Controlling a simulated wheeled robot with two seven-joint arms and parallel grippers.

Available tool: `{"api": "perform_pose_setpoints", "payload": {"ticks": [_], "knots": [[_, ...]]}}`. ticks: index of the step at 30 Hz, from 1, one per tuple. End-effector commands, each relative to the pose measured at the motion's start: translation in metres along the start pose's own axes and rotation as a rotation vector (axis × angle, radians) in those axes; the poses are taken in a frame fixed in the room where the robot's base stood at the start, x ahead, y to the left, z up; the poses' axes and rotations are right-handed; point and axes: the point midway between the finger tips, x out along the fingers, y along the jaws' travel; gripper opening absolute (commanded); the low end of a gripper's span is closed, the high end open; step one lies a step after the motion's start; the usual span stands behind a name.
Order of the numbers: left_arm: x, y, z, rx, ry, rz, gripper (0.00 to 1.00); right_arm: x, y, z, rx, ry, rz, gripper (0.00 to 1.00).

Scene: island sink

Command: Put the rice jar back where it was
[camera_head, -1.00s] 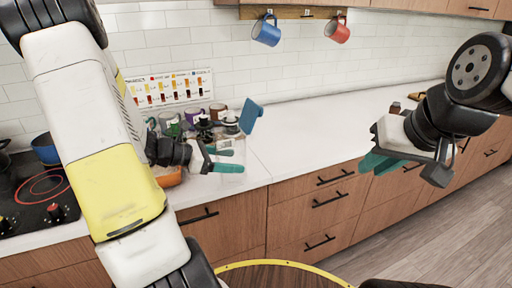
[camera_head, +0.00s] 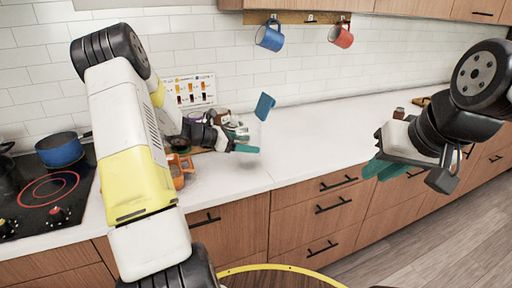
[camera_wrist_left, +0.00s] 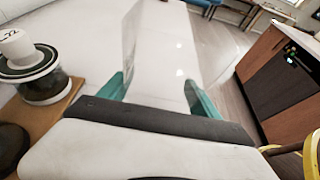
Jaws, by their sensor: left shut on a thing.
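My left gripper (camera_head: 243,138) is shut on a clear, see-through container, which I take for the rice jar (camera_wrist_left: 160,55). In the left wrist view it stands between the teal fingers (camera_wrist_left: 155,90); no rice can be made out inside. In the head view its clear body hardly shows against the counter. A tilted blue panel (camera_head: 264,106) above the fingers may be its lid. The gripper is over the counter (camera_head: 310,135), near the crowded spot by the wall. My right gripper (camera_head: 384,168) hangs at the right, its opening unclear.
A glass jar with a white top (camera_wrist_left: 40,78) stands on a wooden board (camera_wrist_left: 58,115) beside my left gripper. An orange object (camera_head: 179,172) is below my forearm. The counter to the right is largely clear.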

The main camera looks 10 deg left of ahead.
Motion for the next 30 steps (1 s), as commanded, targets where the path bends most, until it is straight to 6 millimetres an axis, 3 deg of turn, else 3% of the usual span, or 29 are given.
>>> {"api": "perform_pose_setpoints", "payload": {"ticks": [5, 17, 18, 21, 30], "knots": [[0.010, -0.002, -0.027, -0.007, 0.001, -0.001, 0.00, 0.000, 0.000, 0.000, 0.000, 0.000, 0.000, 0.20], [0.012, -0.002, -0.032, -0.004, 0.000, -0.001, 0.00, 0.000, 0.000, 0.000, 0.000, 0.000, 0.000, 0.20], [0.012, -0.002, -0.033, -0.004, 0.002, -0.001, 0.80, 0.000, 0.000, 0.000, 0.000, 0.000, 0.000, 0.20], [0.012, -0.002, -0.033, -0.004, 0.002, -0.001, 0.94, 0.000, 0.000, 0.000, 0.000, 0.000, 0.000, 0.20], [0.011, -0.002, -0.032, -0.004, 0.002, 0.000, 0.94, 0.000, 0.000, 0.000, 0.000, 0.000, 0.000, 0.20]]}}
